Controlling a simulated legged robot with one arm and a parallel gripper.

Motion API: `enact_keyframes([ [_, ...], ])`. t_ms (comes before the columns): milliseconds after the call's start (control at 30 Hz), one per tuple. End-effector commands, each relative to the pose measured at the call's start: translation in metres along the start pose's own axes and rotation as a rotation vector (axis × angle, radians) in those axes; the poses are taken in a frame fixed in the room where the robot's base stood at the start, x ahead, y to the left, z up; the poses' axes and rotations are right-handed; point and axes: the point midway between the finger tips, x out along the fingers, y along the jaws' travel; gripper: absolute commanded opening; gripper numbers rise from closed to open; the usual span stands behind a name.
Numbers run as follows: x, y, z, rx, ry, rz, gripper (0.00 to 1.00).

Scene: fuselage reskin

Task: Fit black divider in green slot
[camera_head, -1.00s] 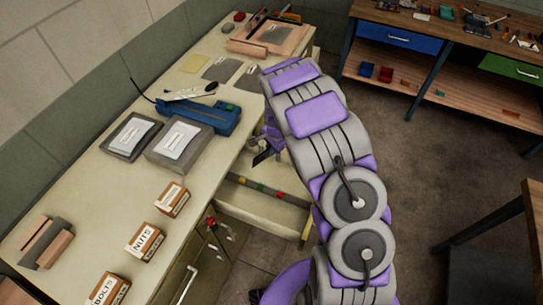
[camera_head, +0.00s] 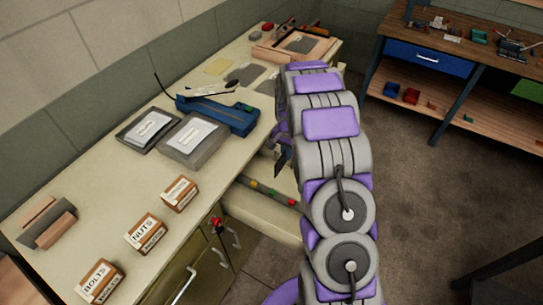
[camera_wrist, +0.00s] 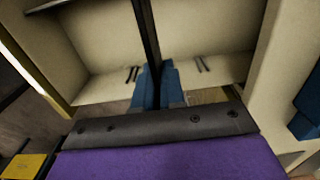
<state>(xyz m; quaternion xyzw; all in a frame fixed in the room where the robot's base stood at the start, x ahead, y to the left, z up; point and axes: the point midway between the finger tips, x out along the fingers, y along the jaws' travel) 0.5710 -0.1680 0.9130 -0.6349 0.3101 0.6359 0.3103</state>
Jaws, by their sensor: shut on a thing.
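The black divider (camera_wrist: 147,30) is a thin dark strip in the wrist view. My gripper (camera_wrist: 155,72) is shut on it with two blue fingers. The divider runs up from the fingers across the pale inside of the open drawer (camera_wrist: 215,30). In the head view the divider (camera_head: 279,161) shows as a small dark piece beside my arm, over the back part of the drawer (camera_head: 262,216). Whether the divider touches any slot cannot be told.
The bench top holds a blue tool (camera_head: 222,112), grey trays (camera_head: 190,138), and small boxes marked NUTS (camera_head: 146,233) and BOLTS (camera_head: 100,282). A second bench (camera_head: 450,70) stands at the back right. The floor between is clear.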

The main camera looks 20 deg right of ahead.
Motion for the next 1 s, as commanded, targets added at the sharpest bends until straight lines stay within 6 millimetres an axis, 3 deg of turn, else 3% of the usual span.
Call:
enact_keyframes([
  [533,-0.001,0.0,-0.001,0.0,0.001,0.0,0.0],
  [1000,0.039,0.001,0.0,0.0,-0.002,0.002,0.0],
])
